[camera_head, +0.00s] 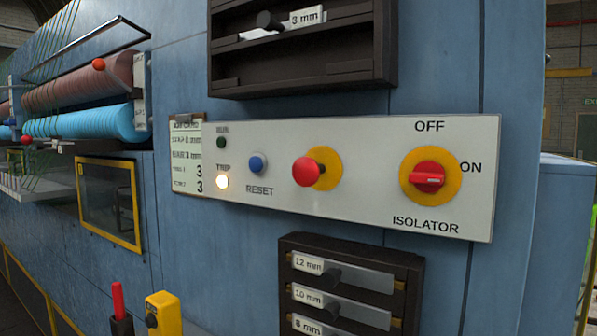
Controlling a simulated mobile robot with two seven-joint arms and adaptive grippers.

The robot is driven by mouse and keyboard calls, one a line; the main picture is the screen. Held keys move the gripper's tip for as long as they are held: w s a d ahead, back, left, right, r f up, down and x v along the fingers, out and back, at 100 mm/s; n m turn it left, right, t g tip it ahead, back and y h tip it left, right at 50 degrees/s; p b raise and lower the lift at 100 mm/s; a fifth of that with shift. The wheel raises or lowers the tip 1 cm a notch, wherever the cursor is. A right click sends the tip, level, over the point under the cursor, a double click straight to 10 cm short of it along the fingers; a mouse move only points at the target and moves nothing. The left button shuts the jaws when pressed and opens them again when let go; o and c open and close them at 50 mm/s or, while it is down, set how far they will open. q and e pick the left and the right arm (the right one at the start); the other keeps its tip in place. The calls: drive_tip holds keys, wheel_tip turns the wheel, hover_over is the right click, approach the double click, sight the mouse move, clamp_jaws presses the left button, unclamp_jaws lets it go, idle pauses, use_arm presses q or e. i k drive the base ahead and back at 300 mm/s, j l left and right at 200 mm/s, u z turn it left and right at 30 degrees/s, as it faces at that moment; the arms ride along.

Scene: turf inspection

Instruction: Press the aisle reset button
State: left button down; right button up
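A white control panel (375,145) is fixed to the blue machine front. On it, a round blue button (257,164) stands above the label RESET, left of the panel's middle. The label reads only RESET; no word "aisle" is legible. Neither of my grippers shows in the head view, and nothing covers the blue button.
A red mushroom button (308,172) on yellow and a red isolator switch (428,177), handle toward ON, sit to the right. Dark racks with labelled gauges stand above (300,88) and below (289,243). A yellow block (168,318) and red rod (118,299) stand low at left.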

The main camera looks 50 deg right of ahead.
sight(256, 163)
drive_tip(key=z, duration=1.6)
